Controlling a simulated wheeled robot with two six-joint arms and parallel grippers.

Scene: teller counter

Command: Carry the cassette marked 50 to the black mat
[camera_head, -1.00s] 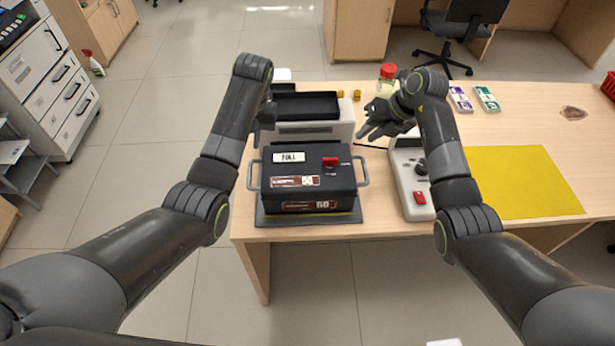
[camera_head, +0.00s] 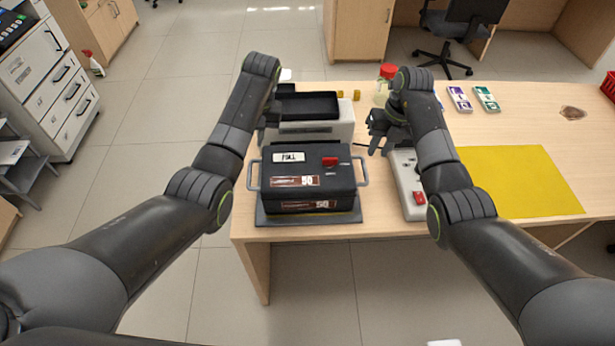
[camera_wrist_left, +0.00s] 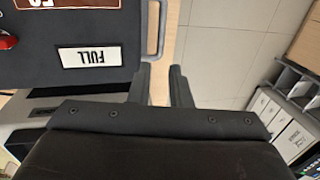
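The black cassette marked 50 (camera_head: 308,165) has a FULL label, a red latch and a grey handle at each side. It sits on a dark mat (camera_head: 265,220) at the counter's front left. In the left wrist view its lid (camera_wrist_left: 45,65) and one handle (camera_wrist_left: 152,28) show. My left gripper (camera_wrist_left: 161,68) is open and empty, its fingertips just short of that handle; in the head view it is mostly hidden behind my arm. My right gripper (camera_head: 379,145) points down near the cassette's right handle and looks open and empty.
A grey machine with a black tray top (camera_head: 305,106) stands behind the cassette. A grey device with a red button (camera_head: 408,185) is close on its right. A yellow mat (camera_head: 520,182) lies further right. A red-capped bottle (camera_head: 387,72) and banknote bundles (camera_head: 487,98) are behind.

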